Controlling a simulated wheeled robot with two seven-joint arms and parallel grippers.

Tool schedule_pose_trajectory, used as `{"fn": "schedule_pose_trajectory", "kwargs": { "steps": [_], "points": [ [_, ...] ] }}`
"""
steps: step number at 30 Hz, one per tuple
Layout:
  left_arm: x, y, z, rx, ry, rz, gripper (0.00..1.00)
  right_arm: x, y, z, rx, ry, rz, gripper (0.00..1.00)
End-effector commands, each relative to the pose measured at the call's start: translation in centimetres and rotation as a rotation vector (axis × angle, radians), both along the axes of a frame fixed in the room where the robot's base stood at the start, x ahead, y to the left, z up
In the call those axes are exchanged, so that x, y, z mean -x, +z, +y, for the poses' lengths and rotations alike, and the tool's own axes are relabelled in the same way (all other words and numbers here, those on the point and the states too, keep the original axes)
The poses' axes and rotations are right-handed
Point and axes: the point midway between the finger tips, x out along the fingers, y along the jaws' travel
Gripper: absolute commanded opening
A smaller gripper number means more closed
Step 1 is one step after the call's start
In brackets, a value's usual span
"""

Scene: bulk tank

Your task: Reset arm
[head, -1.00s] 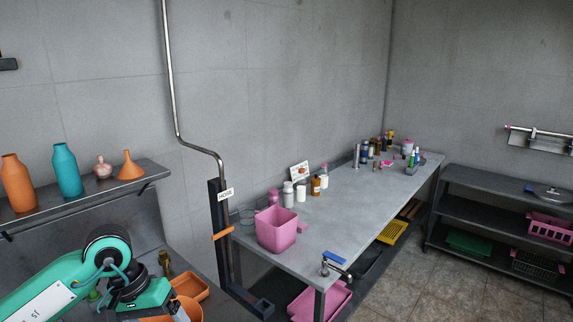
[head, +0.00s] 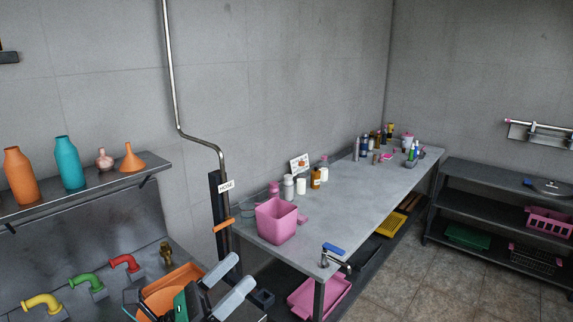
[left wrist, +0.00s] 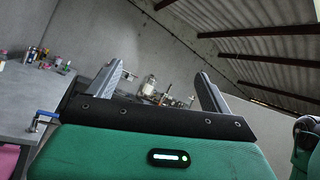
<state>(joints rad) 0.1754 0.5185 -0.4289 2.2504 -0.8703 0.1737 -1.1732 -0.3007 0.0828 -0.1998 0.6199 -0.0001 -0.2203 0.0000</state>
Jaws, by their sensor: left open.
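My left gripper (head: 241,270) is low in the head view, with two pale grey fingers spread apart and nothing between them. It points up and to the right, in front of the left end of the steel table. In the left wrist view the same gripper (left wrist: 159,76) shows its fingers wide apart, above the green housing, with only background between them. Most of my left arm is below the head view's lower edge. My right gripper does not show in the head view.
An orange tray (head: 158,301) is partly hidden behind the gripper. Yellow, green and red (head: 124,262) pipe taps stand to its left. A pink bin (head: 274,222) and several bottles stand on the steel table (head: 352,205). A tap with a blue handle (head: 334,250) is at its near corner.

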Motion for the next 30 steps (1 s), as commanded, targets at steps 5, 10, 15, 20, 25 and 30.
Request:
{"fn": "schedule_pose_trajectory", "kwargs": {
  "steps": [5,10,15,20,25,30],
  "points": [
    [-2.3,-3.3,4.8,0.417,0.106,0.450,0.83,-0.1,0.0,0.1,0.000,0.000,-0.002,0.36],
    [-2.7,-9.7,9.4,0.821,0.225,0.859,0.83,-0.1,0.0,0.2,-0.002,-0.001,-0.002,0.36],
    [-0.2,-17.9,12.8,1.229,0.385,1.233,0.83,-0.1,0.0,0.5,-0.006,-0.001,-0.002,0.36],
    [5.2,-25.6,14.5,1.604,0.587,1.531,0.83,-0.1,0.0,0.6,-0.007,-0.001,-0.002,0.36],
    [11.4,-30.9,14.8,1.901,0.809,1.732,0.83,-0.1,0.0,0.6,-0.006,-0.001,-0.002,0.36],
    [16.9,-33.8,14.3,2.107,1.017,1.849,0.83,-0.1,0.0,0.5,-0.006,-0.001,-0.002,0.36]
  ]
}}
